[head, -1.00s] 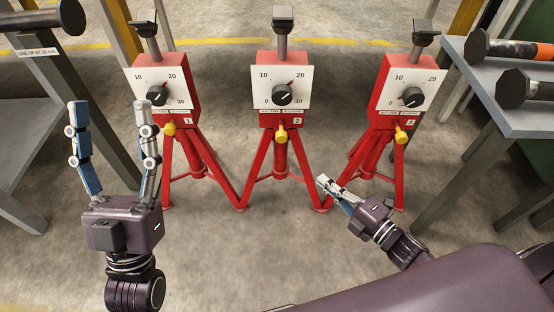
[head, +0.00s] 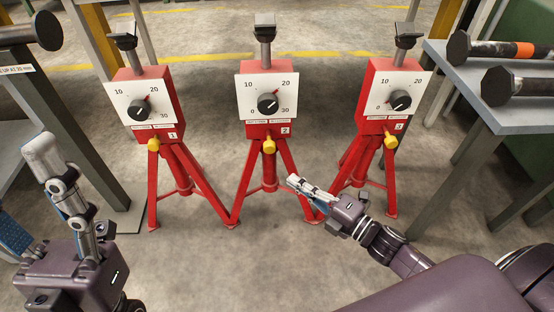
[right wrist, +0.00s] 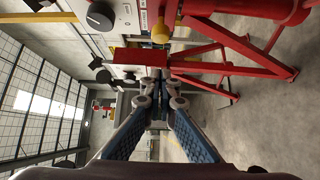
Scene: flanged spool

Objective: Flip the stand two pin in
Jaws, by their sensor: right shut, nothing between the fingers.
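Stand two (head: 268,98) is the middle red tripod stand, with a white dial plate, a dark knob and a "2" label. Its yellow pin (head: 269,146) sticks out below the box, at the top of the legs. My right gripper (head: 291,181) is shut and empty, low in front of stand two's right leg, below and right of the pin, apart from it. In the right wrist view its fingertips (right wrist: 157,76) meet, with a yellow pin (right wrist: 160,32) and red legs beyond; which stand this is, I cannot tell. My left gripper (head: 30,190) is open and empty at the lower left.
Stand one (head: 144,95) and stand three (head: 393,92) flank stand two, each with its own yellow pin. Another table edge is at the left. The floor in front is clear.

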